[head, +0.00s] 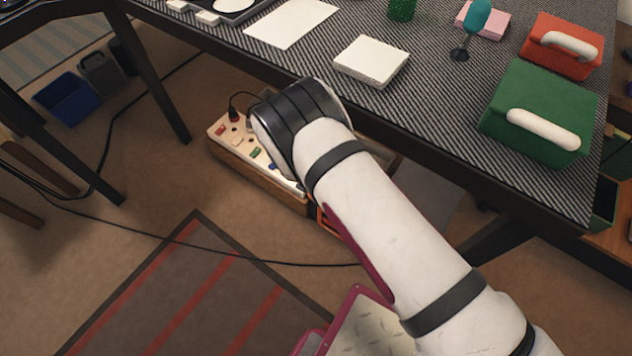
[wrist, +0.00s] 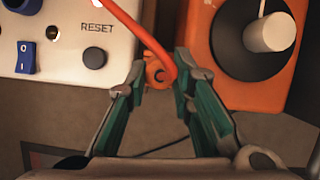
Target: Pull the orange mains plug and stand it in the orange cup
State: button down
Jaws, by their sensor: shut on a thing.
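In the wrist view, my gripper (wrist: 163,88) has its two green-padded fingers closed on the small orange plug (wrist: 157,71). An orange cord curves from the plug up and to the left. The plug is seen against the gap between a white panel marked RESET (wrist: 75,25) and an orange box; I cannot tell whether it touches either one. In the head view my arm hides the gripper and the plug. I cannot make out the orange cup in either view.
The white socket strip (head: 246,143) sits low beside the table, with a black plug (head: 233,115) in it. The orange box with a black and white knob (wrist: 225,70) is close right of my gripper. The table edge and a green case (head: 540,105) are above. Black cables cross the floor.

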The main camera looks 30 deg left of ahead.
jog(key=shift+f+b, duration=0.7)
jog(key=shift+f, duration=0.05)
dwell(0.4)
jog(key=shift+d+f, duration=0.15)
jog(key=shift+f, duration=0.15)
jog(key=c, duration=1.3)
grip_release()
jog(key=shift+s, duration=0.1)
jog(key=shift+s+r, duration=0.1)
jog(key=shift+r, duration=0.45)
jog(key=v, duration=1.1)
jog(key=shift+s+f, duration=0.1)
